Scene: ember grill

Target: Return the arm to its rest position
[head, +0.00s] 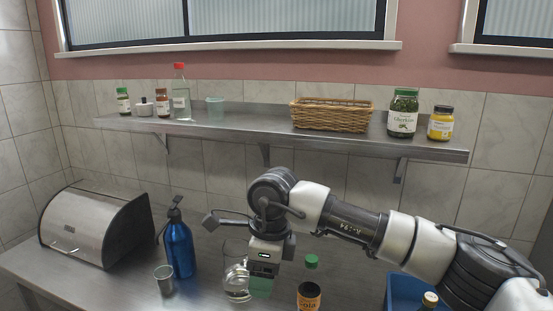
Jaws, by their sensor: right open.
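My right arm comes in from the right and reaches over the metal counter (110,283). Its gripper (262,243) is over the middle of the counter, below the wall shelf. The jaws are open, and I see nothing held in them. A clear glass (236,283) stands just left of and below the gripper, partly overlapped by it in the picture. A green translucent thing (261,288) shows right under the gripper, mostly hidden. Whether the gripper touches either one, I cannot tell. My left gripper is not in view.
A blue siphon bottle (179,250), a metal cup (164,280) and a bread bin (95,228) stand left. A dark jar (309,297), a green-capped bottle (312,262) and a blue crate (402,289) are right. The shelf (250,127) above holds a wicker basket (331,115) and jars.

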